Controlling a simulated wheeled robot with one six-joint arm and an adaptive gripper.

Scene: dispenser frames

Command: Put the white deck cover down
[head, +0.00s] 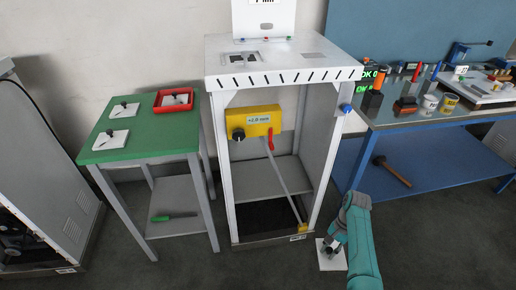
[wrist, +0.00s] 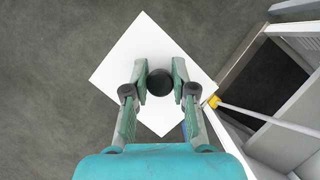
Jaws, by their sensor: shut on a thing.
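The white deck cover (wrist: 134,49) is a square white plate with a round black knob (wrist: 160,82) in its middle. In the wrist view my gripper (wrist: 161,76) is shut on this knob, one finger at each side. In the head view the cover (head: 325,262) shows low down, just right of the foot of the white dispenser frame, with my gripper (head: 335,243) over it, partly hiding it. The plate looks about level. I cannot tell whether it touches the dark floor or hangs a little above it.
The white dispenser frame (head: 215,141) with a yellow unit (head: 257,121) stands close left of the cover. A green table (head: 157,143) with two knobbed white plates and a red tray (head: 174,100) is farther left. A blue workbench (head: 428,158) stands right. Floor left of the cover in the wrist view is bare.

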